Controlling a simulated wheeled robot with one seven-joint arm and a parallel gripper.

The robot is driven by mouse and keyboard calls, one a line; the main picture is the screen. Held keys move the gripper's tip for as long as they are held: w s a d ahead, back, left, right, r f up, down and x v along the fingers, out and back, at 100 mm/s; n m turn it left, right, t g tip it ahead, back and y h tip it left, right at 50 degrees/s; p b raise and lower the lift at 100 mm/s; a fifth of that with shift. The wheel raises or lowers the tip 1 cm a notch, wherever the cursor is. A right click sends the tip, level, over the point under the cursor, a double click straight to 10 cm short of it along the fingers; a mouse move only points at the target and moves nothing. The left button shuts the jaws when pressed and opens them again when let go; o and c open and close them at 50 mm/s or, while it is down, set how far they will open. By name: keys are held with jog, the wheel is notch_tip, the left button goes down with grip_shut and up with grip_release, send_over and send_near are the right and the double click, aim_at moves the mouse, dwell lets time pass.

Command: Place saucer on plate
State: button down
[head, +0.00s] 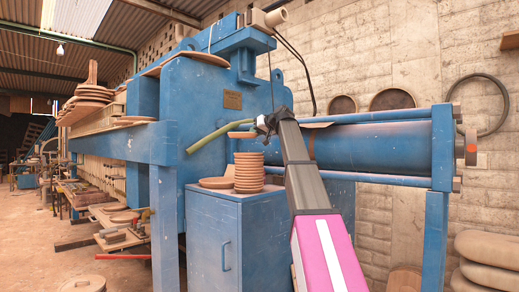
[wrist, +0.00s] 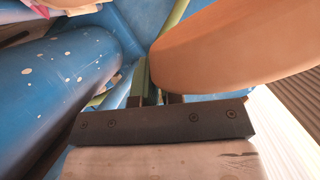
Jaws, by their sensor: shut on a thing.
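My gripper (head: 258,127) is shut on a round terracotta-brown saucer (head: 241,134), gripping it by its edge. The saucer is held roughly level in the air, a little above a stack of small round brown pieces (head: 249,172), with a visible gap between. In the wrist view the saucer (wrist: 235,45) fills the upper right, beyond the fingers (wrist: 157,97). A wider, flat brown plate (head: 213,183) lies on the blue cabinet top, just left of the stack and partly hidden by it at its right edge.
The blue cabinet (head: 225,240) bears the stack and the plate. A blue press frame (head: 215,105) stands behind, with a green hose (head: 206,138) hanging near the saucer's left. A thick blue cylinder (head: 375,145) runs behind my arm to the right.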

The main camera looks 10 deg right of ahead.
jog(key=w+d+f, duration=0.3)
jog(key=f, duration=0.3)
jog(key=shift+w+d+f, duration=0.25)
jog(key=shift+w+f, duration=0.05)
jog(key=shift+f, duration=0.05)
jog(key=c, duration=1.2)
grip_release()
jog(key=shift+c, duration=0.2)
